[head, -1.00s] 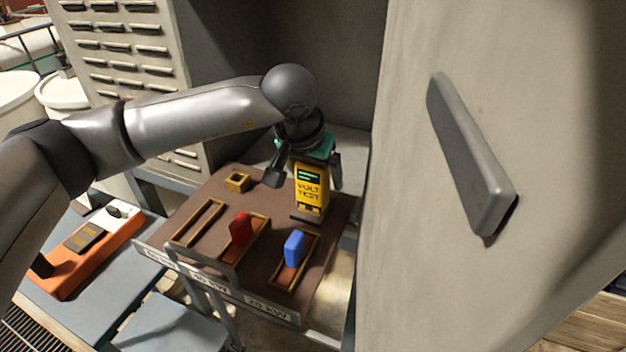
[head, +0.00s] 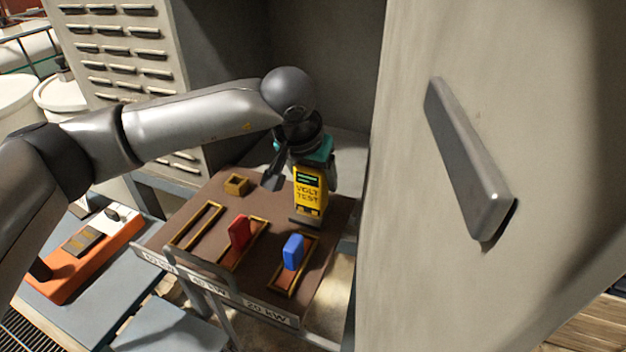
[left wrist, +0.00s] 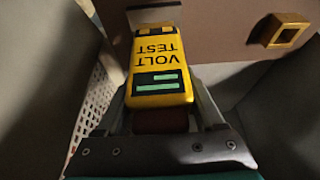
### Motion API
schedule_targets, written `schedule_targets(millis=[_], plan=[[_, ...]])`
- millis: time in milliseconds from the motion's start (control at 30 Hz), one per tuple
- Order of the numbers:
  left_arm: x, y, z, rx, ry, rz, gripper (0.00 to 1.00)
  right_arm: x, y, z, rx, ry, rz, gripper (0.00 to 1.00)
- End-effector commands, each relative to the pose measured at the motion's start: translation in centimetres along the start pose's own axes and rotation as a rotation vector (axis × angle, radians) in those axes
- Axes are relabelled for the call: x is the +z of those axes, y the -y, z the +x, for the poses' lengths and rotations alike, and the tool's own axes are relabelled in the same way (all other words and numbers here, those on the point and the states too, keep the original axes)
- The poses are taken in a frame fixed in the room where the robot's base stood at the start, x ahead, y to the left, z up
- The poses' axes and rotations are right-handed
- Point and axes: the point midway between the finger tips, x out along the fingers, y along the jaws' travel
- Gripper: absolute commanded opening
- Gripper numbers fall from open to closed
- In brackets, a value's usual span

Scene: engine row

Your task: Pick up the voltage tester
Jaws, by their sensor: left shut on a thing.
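The voltage tester (head: 309,192) is a yellow block with a dark and green display and the words VOLT TEST. It stands upright at the back right of the brown board. My left gripper (head: 305,163) is over it from above and shut on its upper part. In the left wrist view the tester (left wrist: 160,55) sits between the fingers, its lettering upside down. Its lower end is near a grey piece on the board; I cannot tell whether it touches. My right gripper is not in view.
The brown board (head: 190,207) carries a red handle (head: 239,233), a blue handle (head: 292,251) and a small square yellow frame (head: 236,184). A large grey door with a handle (head: 470,160) stands close on the right. An orange device (head: 90,255) lies at the left.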

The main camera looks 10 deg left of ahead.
Motion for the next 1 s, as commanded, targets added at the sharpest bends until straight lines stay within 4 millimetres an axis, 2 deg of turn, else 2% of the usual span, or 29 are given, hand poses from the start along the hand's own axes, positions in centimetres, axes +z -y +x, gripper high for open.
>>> schedule_targets(millis=[167,333,800,1000], plan=[[-0.5,0.0,-0.8,0.001,-0.004,0.000,0.00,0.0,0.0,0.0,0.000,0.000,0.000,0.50],[-1.4,0.0,-2.9,0.001,-0.006,0.001,0.00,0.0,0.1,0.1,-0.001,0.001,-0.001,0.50],[-6.7,0.0,-14.6,0.001,-0.006,-0.001,0.00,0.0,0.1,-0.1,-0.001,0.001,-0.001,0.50],[-7.8,-0.1,-17.4,0.001,-0.002,0.000,0.00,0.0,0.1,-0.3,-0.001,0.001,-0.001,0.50]])
